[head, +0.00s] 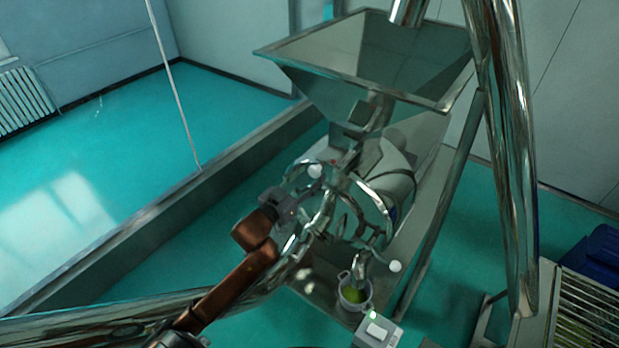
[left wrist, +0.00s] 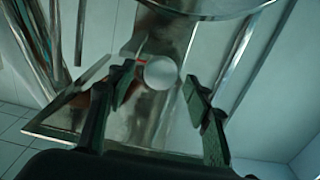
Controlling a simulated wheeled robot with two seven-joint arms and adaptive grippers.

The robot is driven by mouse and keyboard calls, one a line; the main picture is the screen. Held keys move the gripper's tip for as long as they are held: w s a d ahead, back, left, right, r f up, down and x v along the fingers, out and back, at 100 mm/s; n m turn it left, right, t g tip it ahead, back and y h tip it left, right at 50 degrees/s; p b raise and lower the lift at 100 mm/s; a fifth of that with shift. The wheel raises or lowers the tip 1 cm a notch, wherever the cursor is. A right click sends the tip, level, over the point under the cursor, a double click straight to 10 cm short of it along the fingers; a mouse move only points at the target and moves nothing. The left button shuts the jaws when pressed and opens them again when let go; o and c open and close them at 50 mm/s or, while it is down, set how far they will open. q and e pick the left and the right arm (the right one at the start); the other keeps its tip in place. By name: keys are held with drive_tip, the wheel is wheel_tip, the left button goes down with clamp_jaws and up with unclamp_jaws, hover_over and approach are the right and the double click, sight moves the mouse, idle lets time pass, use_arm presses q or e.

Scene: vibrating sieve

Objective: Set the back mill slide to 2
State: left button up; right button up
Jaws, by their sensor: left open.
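The mill (head: 385,175) is a shiny metal machine below a large square hopper (head: 375,60) in the head view. A white ball knob (head: 315,170) stands at the left of the hopper's neck, with a small red mark near it. I cannot read any slide scale. My left gripper (head: 300,192) is open just below and beside this knob. In the left wrist view the knob (left wrist: 160,72) shows between the two spread fingers, near their tips, with the red mark at its left. The fingers do not appear closed on it. My right gripper is not in view.
A second white ball (head: 395,266) sits lower on the machine. A cup with green contents (head: 354,296) stands below the outlet, near a small white box (head: 378,332). Thick metal pipes (head: 508,150) rise at the right. A low ledge (head: 190,200) runs behind my left arm.

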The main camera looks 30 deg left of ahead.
use_arm(q)
drive_tip(key=shift+w, duration=0.15)
drive_tip(key=shift+c, duration=0.3)
clamp_jaws()
idle(0.4)
